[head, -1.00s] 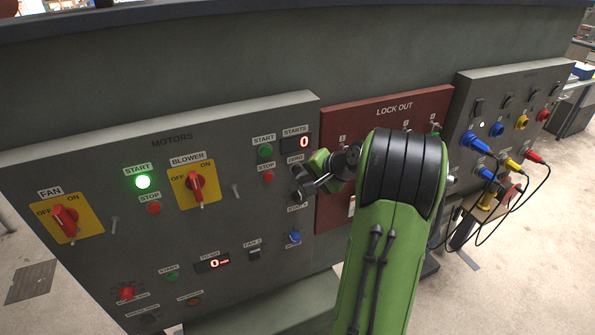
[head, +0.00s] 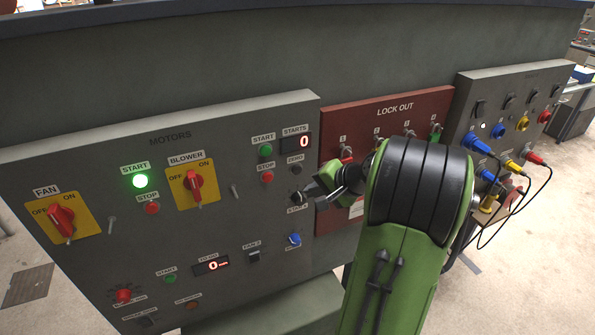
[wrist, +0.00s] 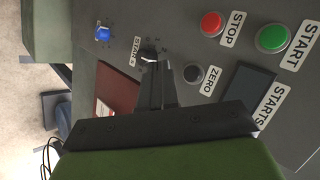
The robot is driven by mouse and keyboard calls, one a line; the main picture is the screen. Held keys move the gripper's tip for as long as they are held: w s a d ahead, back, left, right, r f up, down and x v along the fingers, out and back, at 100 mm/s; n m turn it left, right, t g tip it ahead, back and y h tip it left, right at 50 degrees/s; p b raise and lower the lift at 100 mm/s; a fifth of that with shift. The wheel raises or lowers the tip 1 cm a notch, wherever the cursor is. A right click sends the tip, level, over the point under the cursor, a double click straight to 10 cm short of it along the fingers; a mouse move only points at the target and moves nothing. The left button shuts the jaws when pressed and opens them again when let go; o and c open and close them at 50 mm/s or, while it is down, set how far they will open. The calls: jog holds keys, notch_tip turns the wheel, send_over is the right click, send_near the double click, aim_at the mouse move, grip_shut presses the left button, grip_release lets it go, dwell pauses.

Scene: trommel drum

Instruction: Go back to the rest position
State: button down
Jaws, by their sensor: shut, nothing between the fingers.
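My gripper (head: 308,195) is in front of the motors panel (head: 225,225), at its right side. It is close to a small black knob (head: 296,198). In the wrist view my gripper (wrist: 152,72) has its fingers together, with nothing visible between them. Their tips point at the black knob (wrist: 149,55) and overlap it in the picture; I cannot tell whether they touch it. My green arm hides part of the red lock out panel (head: 340,120) in the head view.
The motors panel carries a lit green start button (head: 140,181), a fan switch (head: 61,219), a blower switch (head: 194,186) and a blue knob (head: 294,239). The grey panel (head: 520,90) at right has plugs with hanging cables. Floor shows at lower right.

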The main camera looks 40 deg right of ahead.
dwell(0.3)
jog(key=s+a+r+n+g+b, duration=0.1)
jog(key=s+a+n+g+b, duration=0.3)
jog(key=a, duration=0.7)
jog(key=s+a+n+t+p, duration=0.1)
jog(key=s+a+n, duration=0.35)
jog(key=a, duration=0.75)
jog(key=s+a+f+n+g+h+b, duration=0.1)
jog(key=s+a+f+n, duration=0.1)
jog(key=s+n, duration=0.3)
jog(key=s+a, duration=0.1)
jog(key=s, duration=0.3)
jog(key=shift+s+f+n+b, duration=0.15)
jog(key=shift+s+n+b, duration=0.1)
jog(key=shift+n+b, duration=0.15)
jog(key=shift+d, duration=0.15)
